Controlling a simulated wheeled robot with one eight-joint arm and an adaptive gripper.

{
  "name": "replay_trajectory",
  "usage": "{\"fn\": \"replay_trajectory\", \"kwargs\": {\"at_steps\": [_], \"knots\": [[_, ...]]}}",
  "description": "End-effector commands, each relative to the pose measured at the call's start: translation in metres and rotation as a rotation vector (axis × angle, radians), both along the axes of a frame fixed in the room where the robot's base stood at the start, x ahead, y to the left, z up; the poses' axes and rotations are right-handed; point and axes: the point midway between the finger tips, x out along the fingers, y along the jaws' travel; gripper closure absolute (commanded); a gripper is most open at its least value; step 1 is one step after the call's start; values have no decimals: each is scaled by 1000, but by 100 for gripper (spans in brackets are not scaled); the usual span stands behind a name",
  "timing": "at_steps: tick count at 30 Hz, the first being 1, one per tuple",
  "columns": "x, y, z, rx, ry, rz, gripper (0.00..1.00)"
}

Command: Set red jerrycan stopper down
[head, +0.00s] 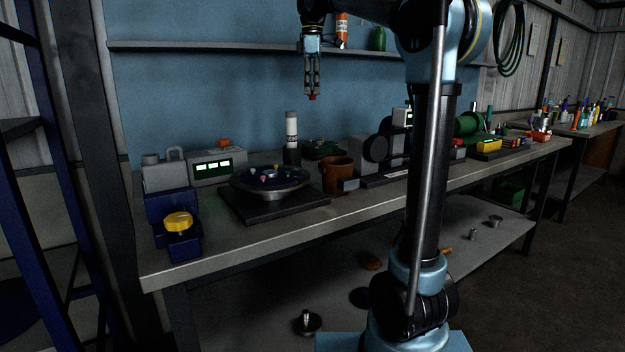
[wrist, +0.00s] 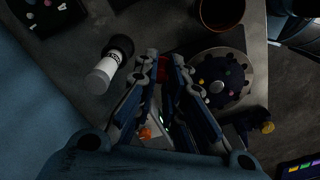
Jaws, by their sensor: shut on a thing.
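My gripper (head: 312,92) hangs pointing down, high above the workbench (head: 240,232) and in front of the blue wall. It is shut on the small red jerrycan stopper (head: 312,98) at its fingertips. In the wrist view the fingers of my gripper (wrist: 166,62) reach over the bench, and the stopper is only a dark reddish patch between them. I cannot make out a red jerrycan.
A round dish (head: 268,183) with small coloured pieces, a white-and-black cylinder (head: 291,128), a brown pot (head: 338,173) and a display box (head: 212,168) crowd the bench. A yellow-topped blue block (head: 180,232) stands front left. The front bench strip looks clear. A shelf (head: 220,45) runs behind.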

Motion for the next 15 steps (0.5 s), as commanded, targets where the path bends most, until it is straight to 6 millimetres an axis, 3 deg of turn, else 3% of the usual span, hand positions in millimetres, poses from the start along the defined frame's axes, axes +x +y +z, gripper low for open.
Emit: {"fn": "replay_trajectory", "kwargs": {"at_steps": [5,8,15], "knots": [[1,0,-2,0,0,6,100],[2,1,-13,0,0,46,100],[7,3,-82,0,0,309,100]]}}
